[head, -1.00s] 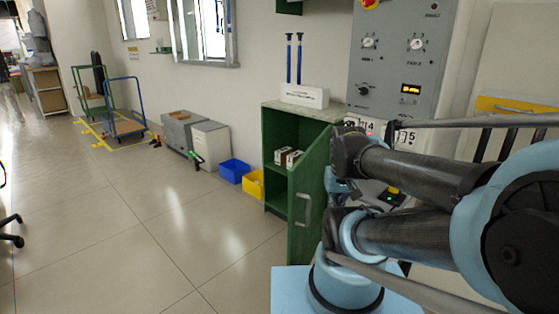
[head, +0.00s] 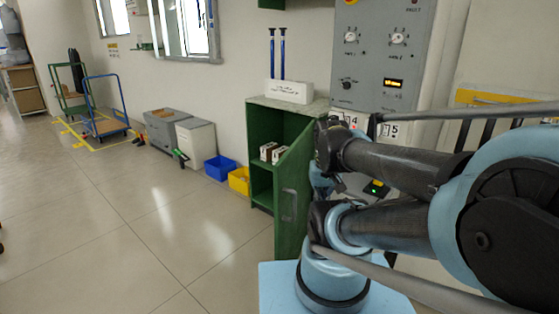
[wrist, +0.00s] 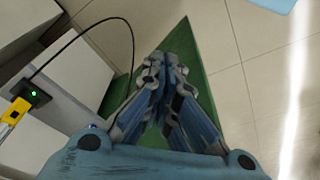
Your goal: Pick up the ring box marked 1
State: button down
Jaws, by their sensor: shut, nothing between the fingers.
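Two small brown-and-white boxes stand side by side on the upper shelf inside the open green cabinet (head: 262,112) in the head view: a left box (head: 267,151) and a right box (head: 279,155). Any numbers on them are too small to read, so I cannot tell which is marked 1. In the wrist view my gripper (wrist: 164,60) is shut and empty, with a green panel behind its fingers. In the head view its fingers are hidden behind my arm. It is outside the cabinet, right of the open door.
The open green door (head: 293,192) stands between my arm and the shelf. A white block (head: 289,92) with two blue rods stands on the cabinet. Yellow (head: 239,181) and blue (head: 220,168) bins sit left of it. A black cable (wrist: 80,37) runs near my gripper.

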aim_at(277, 154)
jog(key=u, duration=0.6)
jog(key=k, duration=0.75)
jog(key=u, duration=1)
jog(key=k, duration=0.6)
jog(key=u, duration=0.5)
jog(key=i, duration=3)
jog(key=z, duration=0.8)
jog(key=i, duration=0.9)
jog(key=z, duration=1.2)
jog(key=i, duration=0.8)
jog(key=z, duration=0.5)
